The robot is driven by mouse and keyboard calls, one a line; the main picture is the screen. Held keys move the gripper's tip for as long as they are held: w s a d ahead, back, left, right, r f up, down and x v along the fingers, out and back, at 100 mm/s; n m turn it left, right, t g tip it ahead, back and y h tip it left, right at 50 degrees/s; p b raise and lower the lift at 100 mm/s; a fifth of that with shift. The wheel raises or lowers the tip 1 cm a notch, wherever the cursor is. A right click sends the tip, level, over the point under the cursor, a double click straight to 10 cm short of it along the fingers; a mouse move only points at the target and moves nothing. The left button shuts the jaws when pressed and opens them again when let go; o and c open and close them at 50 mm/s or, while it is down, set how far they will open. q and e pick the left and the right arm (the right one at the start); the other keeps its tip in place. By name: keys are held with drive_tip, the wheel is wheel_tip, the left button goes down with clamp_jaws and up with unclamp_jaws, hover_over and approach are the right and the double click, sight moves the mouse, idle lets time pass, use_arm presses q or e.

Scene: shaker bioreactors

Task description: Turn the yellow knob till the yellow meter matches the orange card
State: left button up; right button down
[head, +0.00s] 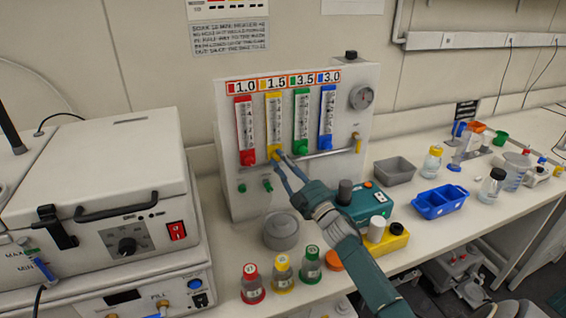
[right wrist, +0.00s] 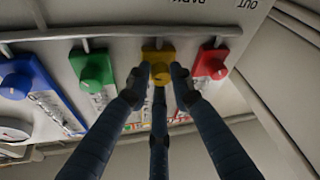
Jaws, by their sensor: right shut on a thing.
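The yellow meter (head: 274,118) is the second upright tube from the left on the pale flow panel (head: 232,190). Its float is too small to read. Above it is an orange-edged card (head: 275,84) reading 1.5. The yellow knob (head: 273,151) sits at the foot of the meter, partly hidden by my fingers. My right gripper (head: 283,159) reaches it from the lower right. In the right wrist view, my gripper (right wrist: 160,75) has its fingers closed around the yellow knob (right wrist: 157,54). My left gripper is out of view.
The red knob (head: 247,157) and green knob (head: 300,147) flank the yellow one closely; the blue knob (head: 325,142) is further right. Capped bottles (head: 282,273), a grey round lid (head: 281,230) and a teal device (head: 366,203) stand below. A heater box (head: 110,180) fills the left.

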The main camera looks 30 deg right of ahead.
drive_tip(key=shift+a+r, duration=0.1)
drive_tip(key=shift+r, duration=0.35)
drive_tip(key=c, duration=1.6)
unclamp_jaws()
drive_tip(key=shift+o, duration=0.2)
drive_tip(key=shift+a+f, duration=0.15)
drive_tip(key=shift+a, duration=0.1)
drive_tip(key=shift+s+d+f, duration=0.1)
drive_tip(key=shift+f, duration=0.1)
drive_tip(key=v, duration=1.1)
drive_tip(key=shift+s, duration=0.3)
